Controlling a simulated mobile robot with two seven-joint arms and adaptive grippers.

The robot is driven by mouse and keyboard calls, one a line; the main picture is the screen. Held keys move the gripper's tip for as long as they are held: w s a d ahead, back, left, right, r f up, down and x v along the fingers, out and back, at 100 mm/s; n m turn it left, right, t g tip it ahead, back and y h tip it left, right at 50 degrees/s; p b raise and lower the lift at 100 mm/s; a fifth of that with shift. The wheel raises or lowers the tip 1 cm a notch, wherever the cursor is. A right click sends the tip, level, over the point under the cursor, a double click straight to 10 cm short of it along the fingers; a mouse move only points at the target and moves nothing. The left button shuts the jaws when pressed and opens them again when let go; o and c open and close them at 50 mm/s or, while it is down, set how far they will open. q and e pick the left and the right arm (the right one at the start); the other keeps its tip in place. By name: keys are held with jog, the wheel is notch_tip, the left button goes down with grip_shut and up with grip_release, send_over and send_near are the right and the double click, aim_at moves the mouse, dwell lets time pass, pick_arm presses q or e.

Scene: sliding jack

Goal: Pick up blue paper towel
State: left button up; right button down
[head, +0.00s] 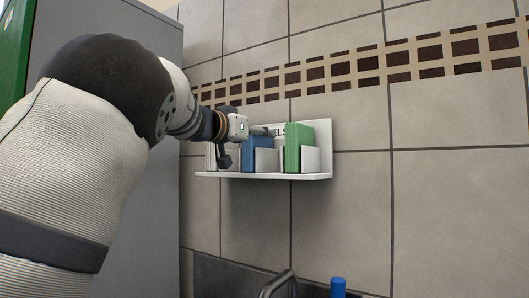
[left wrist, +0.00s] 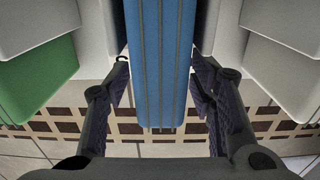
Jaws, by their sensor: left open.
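The blue paper towel stack (head: 257,156) stands upright in the middle slot of a white wall holder (head: 320,130). My left gripper (head: 244,143) is at the holder, close to the top of the blue stack. In the left wrist view the blue paper towel (left wrist: 160,60) runs between the two fingers of my left gripper (left wrist: 160,72), one finger on each side. The fingers are spread apart, with gaps visible beside the blue stack. The gripper partly hides the holder's left side in the head view. My right gripper is not in view.
A green stack (head: 300,146) stands in the right slot, and it also shows in the left wrist view (left wrist: 38,80). White slot walls flank the blue stack. A tall grey cabinet side (head: 170,220) is at the left. A faucet (head: 280,284) and a blue-topped item (head: 338,287) are below.

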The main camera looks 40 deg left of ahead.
pick_arm(q)
jog(key=shift+s+r, duration=0.15)
jog(key=shift+s, duration=0.05)
jog(key=c, duration=1.1)
